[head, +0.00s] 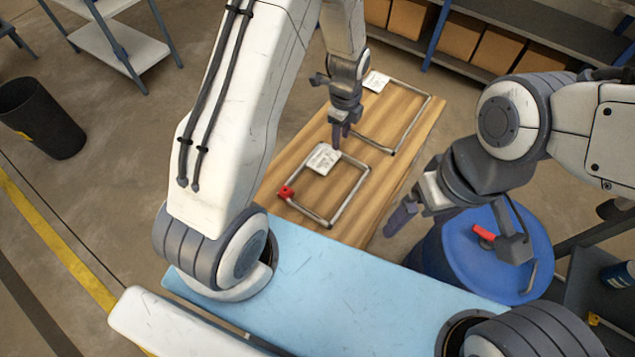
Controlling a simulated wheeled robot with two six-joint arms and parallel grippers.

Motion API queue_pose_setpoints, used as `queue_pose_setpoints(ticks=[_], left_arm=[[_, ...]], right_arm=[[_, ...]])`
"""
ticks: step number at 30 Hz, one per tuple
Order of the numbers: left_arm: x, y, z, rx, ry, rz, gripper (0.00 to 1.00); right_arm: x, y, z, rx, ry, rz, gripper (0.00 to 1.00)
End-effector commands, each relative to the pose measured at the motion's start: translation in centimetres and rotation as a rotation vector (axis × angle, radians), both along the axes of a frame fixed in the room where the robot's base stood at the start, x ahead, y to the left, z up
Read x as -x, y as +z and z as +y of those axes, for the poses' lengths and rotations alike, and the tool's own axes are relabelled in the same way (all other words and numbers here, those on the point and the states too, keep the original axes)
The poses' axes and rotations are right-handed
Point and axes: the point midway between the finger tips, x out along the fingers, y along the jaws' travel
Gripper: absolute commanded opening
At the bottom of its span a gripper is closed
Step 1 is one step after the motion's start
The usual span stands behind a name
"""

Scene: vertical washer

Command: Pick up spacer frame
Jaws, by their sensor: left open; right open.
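Two thin metal rectangular frames lie flat on a wooden table (378,200). The nearer spacer frame (350,196) has a red corner piece (286,192) at its left and a white label (323,158) at its far-left corner. The farther frame (413,121) has a white label (376,81) at its far-left corner and is partly hidden by my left gripper. My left gripper (341,136) is open and points down, just beyond the nearer frame's white label; contact cannot be told. My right gripper (405,216) is open and empty, right of the table and above the floor near the blue barrel.
A blue barrel (462,265) stands right of the table, with a red-handled item on top. A black bin (41,118) stands at the left. Shelves with cardboard boxes (461,37) line the back. A white shelf rack (125,45) stands at the back left.

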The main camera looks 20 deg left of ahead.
Motion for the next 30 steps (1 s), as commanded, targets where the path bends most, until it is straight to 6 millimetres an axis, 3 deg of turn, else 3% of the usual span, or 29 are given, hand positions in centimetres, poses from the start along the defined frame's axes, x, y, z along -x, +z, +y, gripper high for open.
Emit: queue_pose_setpoints(ticks=[5, 12, 22, 25, 26, 30], left_arm=[[0.1, -1.4, -0.2, -0.001, 0.0, 0.003, 0.45], [0.2, -4.9, -0.6, 0.0, 0.001, 0.002, 0.45], [0.1, -5.6, -0.6, 0.0, 0.001, -0.002, 0.45], [0.1, -5.6, -0.6, 0.0, 0.001, -0.002, 0.07], [0.1, -5.6, -0.6, 0.0, 0.001, -0.001, 0.0], [0.1, -5.6, -0.6, 0.0, 0.001, -0.001, 0.0]], right_arm=[[0.0, 0.2, 0.0, 0.0, 0.0, 0.0, 0.92], [0.0, 0.6, 0.0, 0.0, 0.0, 0.0, 0.92], [0.0, 0.6, 0.0, 0.0, 0.0, 0.0, 0.92], [0.0, 0.6, 0.0, 0.0, 0.0, 0.0, 0.92], [0.0, 0.6, 0.0, 0.0, 0.0, 0.0, 0.92], [0.0, 0.6, 0.0, 0.0, 0.0, 0.0, 0.92]])
